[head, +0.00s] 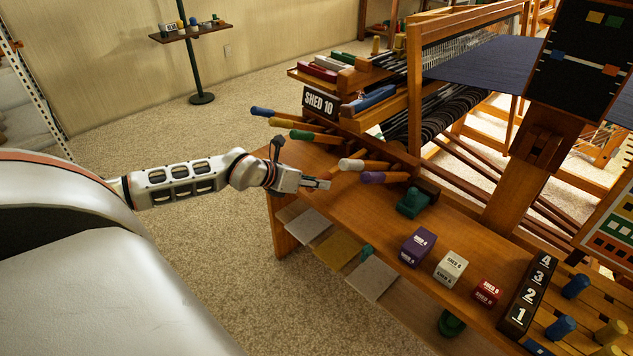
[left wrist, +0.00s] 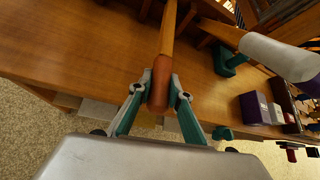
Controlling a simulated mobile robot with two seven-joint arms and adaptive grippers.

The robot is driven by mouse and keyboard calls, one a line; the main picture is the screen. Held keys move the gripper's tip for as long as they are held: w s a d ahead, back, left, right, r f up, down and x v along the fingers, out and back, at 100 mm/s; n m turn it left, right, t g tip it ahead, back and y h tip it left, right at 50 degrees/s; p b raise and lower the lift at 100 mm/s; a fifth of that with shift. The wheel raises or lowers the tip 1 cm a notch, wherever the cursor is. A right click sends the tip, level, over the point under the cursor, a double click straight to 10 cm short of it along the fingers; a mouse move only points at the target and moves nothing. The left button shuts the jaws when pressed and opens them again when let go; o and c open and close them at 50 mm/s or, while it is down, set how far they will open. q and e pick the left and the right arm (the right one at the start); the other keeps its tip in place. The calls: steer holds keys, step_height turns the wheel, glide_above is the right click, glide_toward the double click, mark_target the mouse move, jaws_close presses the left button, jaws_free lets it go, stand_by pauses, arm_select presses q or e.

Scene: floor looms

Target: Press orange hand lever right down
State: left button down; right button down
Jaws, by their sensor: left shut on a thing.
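The orange hand lever (left wrist: 160,85) shows in the left wrist view, its orange-brown grip between my left gripper's fingers and its wooden shaft running up the picture. My left gripper (left wrist: 158,98) is shut on this grip near its end. In the head view my left gripper (head: 322,183) is low over the front of the wooden bench, in front of the white lever (head: 350,165). I cannot make out the orange grip in the head view. My right gripper is not in view.
Blue (head: 262,111), yellow (head: 282,122) and green (head: 301,135) levers stick out to the left; a purple lever (head: 372,177) is to the right. Purple (head: 417,247), white (head: 450,267) and red (head: 487,291) blocks stand on the bench (head: 345,205). Carpet lies clear in front.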

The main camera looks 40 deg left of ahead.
arm_select(q)
steer(key=shift+f, duration=0.2)
steer(key=c, duration=1.8)
jaws_free()
steer(key=shift+c, duration=0.2)
steer(key=shift+s+r, duration=0.1)
steer(key=v, duration=1.1)
steer(key=shift+s+r, duration=0.2)
steer(key=shift+s, duration=0.1)
steer(key=shift+a, duration=0.1)
